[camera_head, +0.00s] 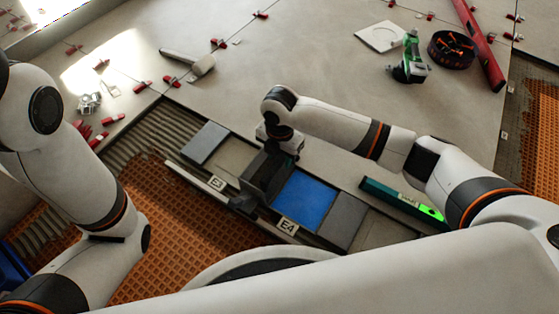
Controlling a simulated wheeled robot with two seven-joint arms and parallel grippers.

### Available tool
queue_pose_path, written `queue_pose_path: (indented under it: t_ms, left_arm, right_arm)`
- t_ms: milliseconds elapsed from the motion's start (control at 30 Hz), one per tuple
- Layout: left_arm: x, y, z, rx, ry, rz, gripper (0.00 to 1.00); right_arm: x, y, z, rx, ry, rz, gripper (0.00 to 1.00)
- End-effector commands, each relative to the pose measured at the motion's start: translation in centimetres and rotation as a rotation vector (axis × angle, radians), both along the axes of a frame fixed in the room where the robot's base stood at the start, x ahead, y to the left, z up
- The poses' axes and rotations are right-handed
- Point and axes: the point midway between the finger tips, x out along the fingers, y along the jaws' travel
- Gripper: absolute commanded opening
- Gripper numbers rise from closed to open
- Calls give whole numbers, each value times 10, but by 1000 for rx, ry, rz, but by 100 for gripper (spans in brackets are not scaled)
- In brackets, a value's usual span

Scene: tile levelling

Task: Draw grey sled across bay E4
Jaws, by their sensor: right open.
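Bay E4 shows as a blue rectangle (303,199) behind its E4 label (287,225). A grey flat block (343,216) lies along its right side. A similar grey block (205,143) lies at the left end of the row, beside bay E3, labelled E3 (217,183). Which block is the sled, I cannot tell. My right gripper (259,186) points down at the left edge of the blue area, its dark fingers open. The gripper hides the floor between E3 and E4, and contact there is unclear. My left arm is at the left; its gripper is out of view.
A teal level with a lit green display (430,212) lies right of the row. Orange matting (160,240) covers the near floor. Pale tiles behind hold a mallet (190,60), a green tool (409,60), a round dark container (452,49) and several red clips.

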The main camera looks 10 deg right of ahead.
Motion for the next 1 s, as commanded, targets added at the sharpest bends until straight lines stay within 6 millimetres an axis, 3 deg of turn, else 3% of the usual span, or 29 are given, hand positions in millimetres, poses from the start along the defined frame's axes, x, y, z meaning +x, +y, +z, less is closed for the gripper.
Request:
queue_pose_path:
  t_ms: [367, 633, 1000]
  left_arm:
    - [0, 0, -4, 0, 0, 0, 45]
    - [0, 0, -4, 1, 0, 0, 45]
    - [0, 0, 3, 1, 0, -1, 45]
  right_arm:
    - [0, 0, -6, 0, 0, 0, 42]
    - [0, 0, -6, 0, 0, 0, 1]
    - [-1, -6, -4, -2, 2, -1, 0]
